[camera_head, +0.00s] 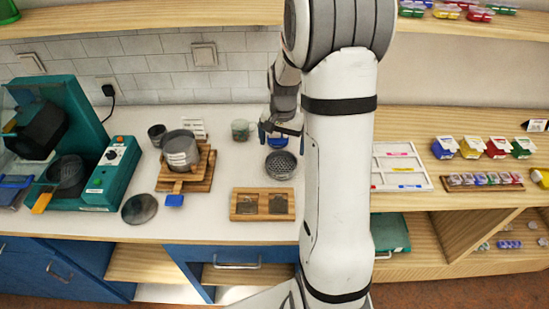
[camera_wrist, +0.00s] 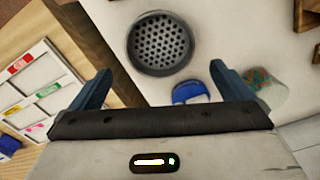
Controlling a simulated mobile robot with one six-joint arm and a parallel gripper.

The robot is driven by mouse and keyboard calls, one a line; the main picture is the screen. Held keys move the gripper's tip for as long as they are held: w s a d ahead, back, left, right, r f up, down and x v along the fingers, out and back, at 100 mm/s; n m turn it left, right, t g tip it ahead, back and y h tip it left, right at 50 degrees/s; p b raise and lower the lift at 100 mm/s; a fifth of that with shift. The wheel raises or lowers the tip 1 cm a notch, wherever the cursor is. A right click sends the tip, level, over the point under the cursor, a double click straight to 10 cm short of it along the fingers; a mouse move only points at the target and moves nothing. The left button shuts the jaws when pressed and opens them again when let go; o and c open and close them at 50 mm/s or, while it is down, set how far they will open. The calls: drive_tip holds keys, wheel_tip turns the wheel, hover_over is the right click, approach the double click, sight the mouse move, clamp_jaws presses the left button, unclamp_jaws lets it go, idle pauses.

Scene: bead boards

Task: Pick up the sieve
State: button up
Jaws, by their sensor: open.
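The sieve (camera_head: 281,165) is a round dark grey dish with a perforated bottom, lying on the white counter just left of my arm. In the wrist view the sieve (camera_wrist: 160,43) shows at the top centre, with many holes. My gripper (camera_head: 281,129) is above the counter, slightly behind the sieve in the head view. The sieve lies beyond the fingertips, untouched.
A blue object (camera_wrist: 190,92) and a speckled greenish cup (camera_head: 241,130) are close to my gripper. A wooden tray with two dark squares (camera_head: 262,217) lies in front of the sieve. A grey pot (camera_head: 180,150) on wooden boards stands left. A white card rack (camera_head: 402,148) is right.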

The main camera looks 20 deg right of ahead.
sight(281, 166)
drive_tip(key=shift+m, duration=0.3)
drive_tip(key=f, duration=0.3)
drive_tip(key=f+p, duration=0.1)
drive_tip(key=f, duration=0.1)
drive_tip(key=f+p, duration=0.1)
drive_tip(key=f, duration=0.2)
drive_tip(key=shift+w+d+f, duration=0.1)
drive_tip(key=shift+w+f, duration=0.15)
drive_tip(key=shift+f, duration=0.1)
drive_tip(key=c, duration=0.7)
